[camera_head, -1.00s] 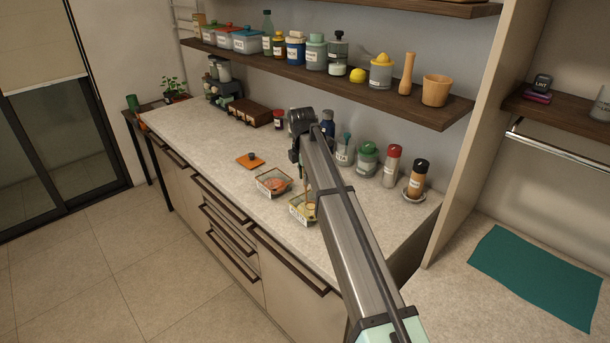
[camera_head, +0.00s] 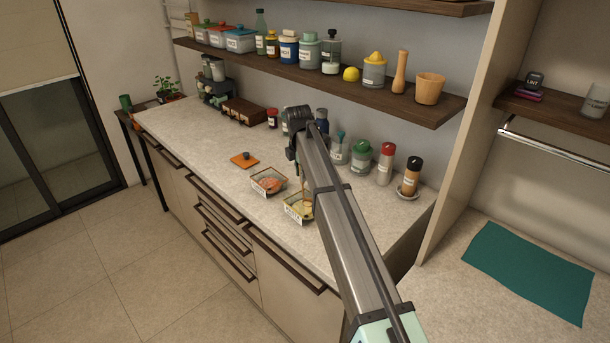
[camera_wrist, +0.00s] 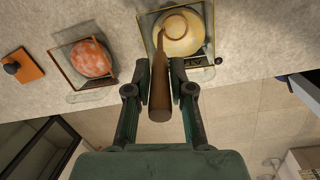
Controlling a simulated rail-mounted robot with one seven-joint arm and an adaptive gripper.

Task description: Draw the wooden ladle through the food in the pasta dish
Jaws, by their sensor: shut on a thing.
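The pasta dish (camera_head: 290,215) is a small glass dish with a label, holding pale yellow food, near the counter's front edge. In the wrist view the dish (camera_wrist: 147,22) is at the top, with round yellow food (camera_wrist: 185,38) in it. The wooden ladle (camera_wrist: 160,90) is brown and lies between the fingers of my gripper (camera_wrist: 161,70). My gripper is shut on its handle, and its far end reaches over the dish's left part. I cannot tell how deep it sits in the food. In the head view my arm hides most of the gripper.
A second glass dish with orange-red food (camera_head: 268,184) stands to the left. An orange board with a dark knob (camera_head: 244,160) lies beyond it. Jars and shakers (camera_head: 361,158) line the wall side. A shelf (camera_head: 350,93) overhangs the counter. The left counter stretch is mostly clear.

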